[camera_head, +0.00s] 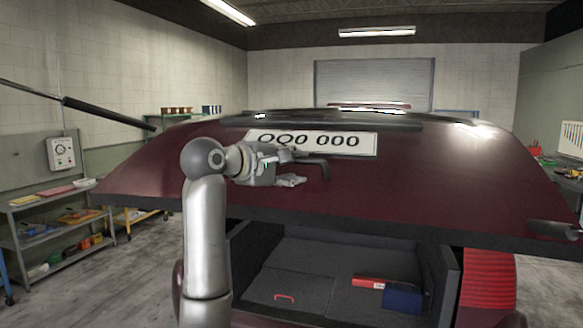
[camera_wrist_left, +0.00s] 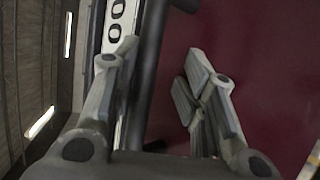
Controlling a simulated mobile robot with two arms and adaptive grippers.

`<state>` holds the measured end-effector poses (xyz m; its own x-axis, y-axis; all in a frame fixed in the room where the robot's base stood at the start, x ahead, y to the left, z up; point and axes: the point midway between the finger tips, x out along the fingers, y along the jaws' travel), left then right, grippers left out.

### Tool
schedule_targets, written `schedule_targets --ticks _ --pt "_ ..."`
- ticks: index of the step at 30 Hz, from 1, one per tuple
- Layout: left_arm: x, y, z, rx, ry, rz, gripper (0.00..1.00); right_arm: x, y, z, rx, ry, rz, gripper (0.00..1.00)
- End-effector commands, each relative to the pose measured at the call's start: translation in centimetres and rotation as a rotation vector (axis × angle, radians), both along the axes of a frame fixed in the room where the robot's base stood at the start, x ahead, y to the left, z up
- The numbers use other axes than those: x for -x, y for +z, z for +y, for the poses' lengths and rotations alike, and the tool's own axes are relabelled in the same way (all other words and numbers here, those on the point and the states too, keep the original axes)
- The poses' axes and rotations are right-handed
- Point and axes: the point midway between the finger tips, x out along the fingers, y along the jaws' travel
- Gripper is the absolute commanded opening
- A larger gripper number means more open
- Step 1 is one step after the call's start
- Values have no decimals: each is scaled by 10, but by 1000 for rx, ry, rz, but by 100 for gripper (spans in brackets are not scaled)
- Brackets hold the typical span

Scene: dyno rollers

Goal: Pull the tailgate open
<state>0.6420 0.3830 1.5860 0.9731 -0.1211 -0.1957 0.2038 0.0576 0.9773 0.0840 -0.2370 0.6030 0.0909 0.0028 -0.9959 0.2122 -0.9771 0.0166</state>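The dark red tailgate (camera_head: 430,175) is raised, tilted up above the open boot. It bears a white number plate (camera_head: 355,144) and a black handle (camera_head: 318,166) below the plate. My left gripper (camera_head: 285,169) is at the handle, its fingers spread. In the left wrist view, my left gripper (camera_wrist_left: 165,75) has its fingers wide apart, with the dark handle bar (camera_wrist_left: 147,75) between them, closer to the left finger. I cannot tell whether a finger touches it. The red tailgate panel (camera_wrist_left: 255,60) fills the right of that view. My right gripper is not in view.
The open boot (camera_head: 320,260) holds a red box (camera_head: 368,283) and a blue box (camera_head: 402,297). A shelf with tools (camera_head: 55,240) stands at the left wall. A bench with items lies at the far right.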

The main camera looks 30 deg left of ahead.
Motion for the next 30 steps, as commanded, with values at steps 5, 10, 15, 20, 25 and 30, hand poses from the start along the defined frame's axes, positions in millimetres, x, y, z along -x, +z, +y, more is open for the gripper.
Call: schedule_targets --ticks 5,10,15,20,25,30 --pt "5 -2 2 0 4 8 37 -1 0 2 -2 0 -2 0" --pt "31 5 5 -2 4 3 37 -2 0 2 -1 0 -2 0" --pt "69 14 9 -3 5 -2 37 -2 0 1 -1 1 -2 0" --pt "98 20 11 -2 3 -3 37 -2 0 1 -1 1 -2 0" --pt "115 23 13 -1 1 0 37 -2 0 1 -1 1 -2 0" --pt "120 24 13 0 1 0 37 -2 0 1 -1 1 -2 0"
